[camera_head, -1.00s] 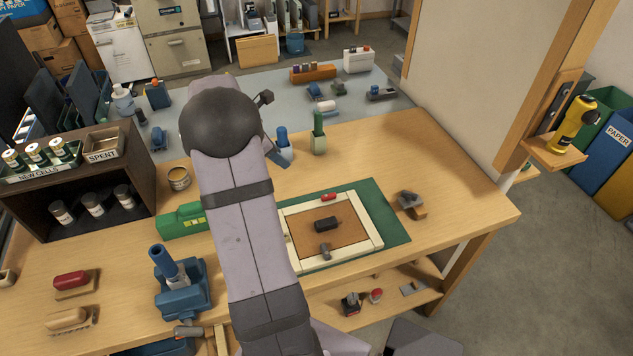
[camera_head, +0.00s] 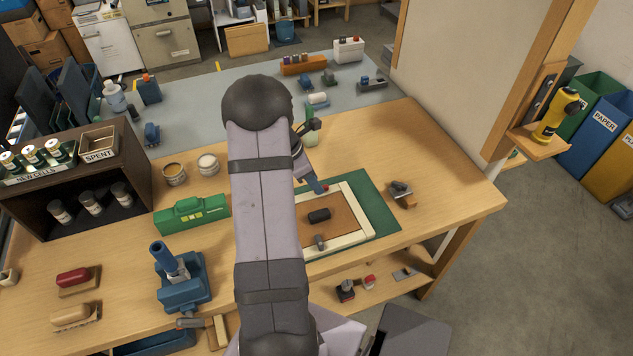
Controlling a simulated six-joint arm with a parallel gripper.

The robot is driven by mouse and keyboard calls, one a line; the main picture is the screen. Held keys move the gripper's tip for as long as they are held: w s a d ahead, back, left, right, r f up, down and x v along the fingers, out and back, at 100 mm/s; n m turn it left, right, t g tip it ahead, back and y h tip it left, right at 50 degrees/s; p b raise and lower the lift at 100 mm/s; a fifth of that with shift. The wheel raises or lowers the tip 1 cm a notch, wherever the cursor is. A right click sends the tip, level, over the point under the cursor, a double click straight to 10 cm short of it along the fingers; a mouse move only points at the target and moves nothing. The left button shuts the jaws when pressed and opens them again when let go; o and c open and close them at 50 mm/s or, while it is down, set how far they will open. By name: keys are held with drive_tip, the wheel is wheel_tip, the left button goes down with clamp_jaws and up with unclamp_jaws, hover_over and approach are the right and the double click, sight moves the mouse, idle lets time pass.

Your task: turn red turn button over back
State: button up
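A cream frame (camera_head: 357,238) with a brown back panel (camera_head: 345,222) lies on a green mat (camera_head: 378,205) on the workbench. At its far edge a small bit of the red turn button (camera_head: 326,187) shows; the rest is hidden by my gripper (camera_head: 320,187). My gripper's blue tip points down and is at or just above the button; I cannot tell whether it touches. The finger gap is too small to make out. A black block (camera_head: 319,215) lies on the panel, and a grey turn button (camera_head: 319,242) is at the near edge. My arm covers the frame's left side.
A green case (camera_head: 192,213) and a blue press-like tool (camera_head: 180,278) stand left of my arm. A small grey and wooden tool (camera_head: 402,192) lies right of the mat. Two tins (camera_head: 207,163) stand behind the case. The bench's right end is mostly clear.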

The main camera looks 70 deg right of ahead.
drive_tip(key=shift+x, duration=1.2)
clamp_jaws()
